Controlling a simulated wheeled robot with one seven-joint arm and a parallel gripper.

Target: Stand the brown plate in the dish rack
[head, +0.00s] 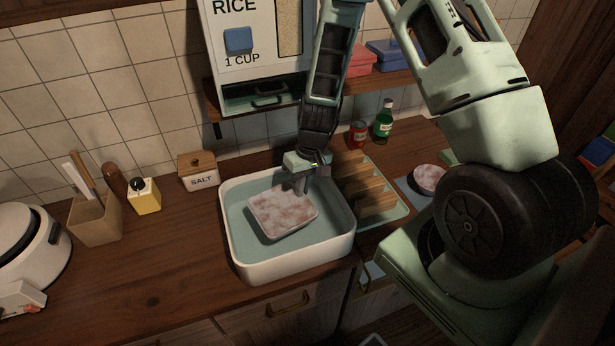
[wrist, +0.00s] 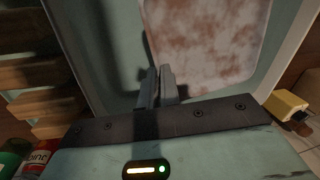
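The brown plate (head: 282,212) is square with rounded corners and blotched brown and white. It is inside the white wash basin (head: 292,268), tilted, and it also shows in the wrist view (wrist: 215,45). My gripper (head: 301,186) points down at the plate's far edge. In the wrist view its fingers (wrist: 158,88) are close together at the plate's edge, with the rim seeming to lie between them. The dish rack (head: 372,190), with wooden slats on a pale green tray, stands right of the basin. Its slots look empty, though my arm hides part of it.
A round speckled dish (head: 428,178) lies on a blue-grey mat right of the rack. A red can (head: 358,134) and green bottle (head: 383,122) stand behind the rack. A salt box (head: 198,172), yellow bottle (head: 145,196) and utensil holder (head: 95,220) stand left.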

